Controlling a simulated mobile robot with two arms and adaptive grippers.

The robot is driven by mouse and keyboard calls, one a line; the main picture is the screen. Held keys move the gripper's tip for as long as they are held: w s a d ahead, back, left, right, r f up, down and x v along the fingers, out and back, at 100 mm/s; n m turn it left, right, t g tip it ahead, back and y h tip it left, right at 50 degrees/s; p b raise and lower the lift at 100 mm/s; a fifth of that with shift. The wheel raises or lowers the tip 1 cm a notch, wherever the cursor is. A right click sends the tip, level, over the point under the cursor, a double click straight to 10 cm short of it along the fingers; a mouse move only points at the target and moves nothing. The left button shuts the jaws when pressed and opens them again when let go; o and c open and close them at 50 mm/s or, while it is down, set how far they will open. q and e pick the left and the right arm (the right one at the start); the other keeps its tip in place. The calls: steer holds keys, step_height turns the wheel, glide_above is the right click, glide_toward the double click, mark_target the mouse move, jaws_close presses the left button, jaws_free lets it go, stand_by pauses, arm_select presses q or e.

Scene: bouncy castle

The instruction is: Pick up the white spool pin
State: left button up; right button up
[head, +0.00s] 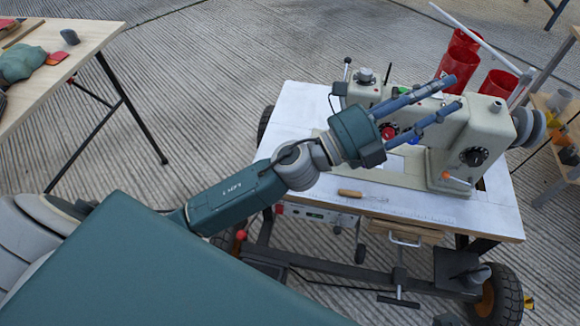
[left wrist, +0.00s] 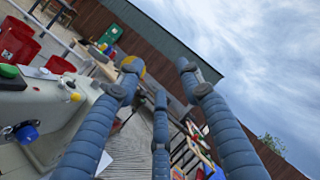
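My left gripper (head: 454,93) reaches over the sewing machine (head: 405,165) in the head view, its blue fingers pointing up and right. In the left wrist view its three fingers (left wrist: 160,68) are spread, with nothing between them. A long thin white rod (head: 468,24) slants beside the red spools, beyond the fingertips; it also shows in the left wrist view (left wrist: 48,30). A small pale peg (head: 497,106) stands on the machine's right end. I cannot tell for sure which of these, if either, is the white spool pin. My right gripper is not in view.
The machine stands on a white-topped wheeled table (head: 300,120), with a wooden-handled tool (head: 350,193) at its front. Several red spools (head: 455,66) stand behind the machine. A wooden table (head: 85,50) is at left and shelves (head: 562,105) are at right. The floor between is clear.

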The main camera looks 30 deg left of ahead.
arm_select(q)
steer(key=s+d+f+m+g, duration=0.3)
steer(key=f+m+g, duration=0.2)
steer(key=m+g, duration=0.3)
steer(key=s+d+f+m+g, duration=0.2)
steer(key=d+f+m+g, duration=0.3)
steer(key=m, duration=0.4)
steer(key=w+a+f+m+g+y, duration=0.25)
steer(key=a+f+m+y, duration=0.25)
steer(key=a+f+y, duration=0.75)
steer(key=w+a+f+y, duration=0.2)
steer(key=a+y, duration=0.1)
steer(key=a, duration=2)
steer(key=shift+g, duration=0.25)
steer(key=f+b, duration=0.1)
steer(key=f, duration=0.4)
steer(key=shift+s, duration=0.2)
step_height(320, 180, down, 3)
steer(key=shift+s+d+r+b, duration=0.1)
steer(key=shift+s+d+b, duration=0.05)
steer(key=shift+b, duration=0.35)
steer(key=shift+f, duration=1)
jaws_close()
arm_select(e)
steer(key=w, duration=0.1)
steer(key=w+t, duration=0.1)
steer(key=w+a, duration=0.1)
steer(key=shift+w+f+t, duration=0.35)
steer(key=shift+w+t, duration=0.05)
